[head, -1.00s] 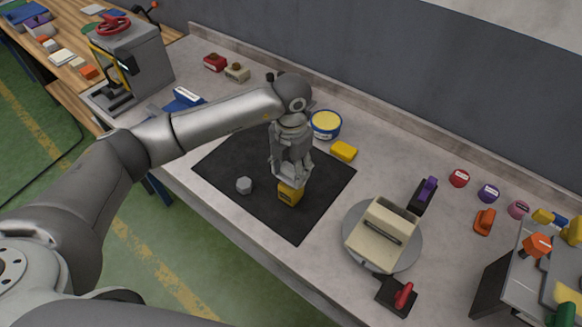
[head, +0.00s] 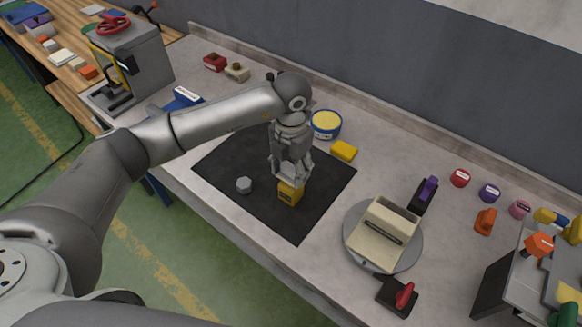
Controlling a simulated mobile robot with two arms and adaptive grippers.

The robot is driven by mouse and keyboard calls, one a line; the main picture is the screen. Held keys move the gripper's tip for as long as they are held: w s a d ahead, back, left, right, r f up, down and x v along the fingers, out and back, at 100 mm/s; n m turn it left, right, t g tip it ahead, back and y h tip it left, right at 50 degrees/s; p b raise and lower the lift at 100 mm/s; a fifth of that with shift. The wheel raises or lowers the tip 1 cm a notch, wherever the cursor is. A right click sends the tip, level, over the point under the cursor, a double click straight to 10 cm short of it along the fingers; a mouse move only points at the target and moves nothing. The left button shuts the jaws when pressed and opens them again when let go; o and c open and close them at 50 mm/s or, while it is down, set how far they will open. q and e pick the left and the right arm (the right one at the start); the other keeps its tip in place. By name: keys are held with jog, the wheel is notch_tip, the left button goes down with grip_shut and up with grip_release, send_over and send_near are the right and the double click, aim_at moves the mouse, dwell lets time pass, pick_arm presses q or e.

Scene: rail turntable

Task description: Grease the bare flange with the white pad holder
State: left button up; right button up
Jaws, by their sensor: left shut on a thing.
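My left gripper (head: 290,178) points down over the black mat (head: 310,220). It is shut on a yellow block (head: 290,195) that is on or just above the mat. A cream-white holder with a brown knob (head: 236,72), likely the white pad holder, stands at the back left of the bench. A blue tin with a yellow top (head: 326,124), which may hold the grease, stands behind the gripper. A cream slotted part (head: 382,234) sits on the round grey turntable (head: 414,248). I cannot tell which of its faces is the bare flange. My right gripper is not in view.
A similar red holder (head: 214,62) stands beside the white one. A grey hex piece (head: 244,185) lies on the mat. Another yellow block (head: 344,151) is near the tin. Purple (head: 428,190) and red (head: 404,295) handled clamps flank the turntable. Small coloured pieces line the right.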

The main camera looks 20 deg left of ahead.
aim_at(291, 167)
pick_arm(q)
jog(key=shift+s+f, duration=0.1)
dwell(0.3)
jog(key=shift+r+p, duration=0.4)
jog(key=shift+r, duration=0.3)
jog(key=shift+r+p, duration=1.35)
jog(key=shift+r, duration=1.55)
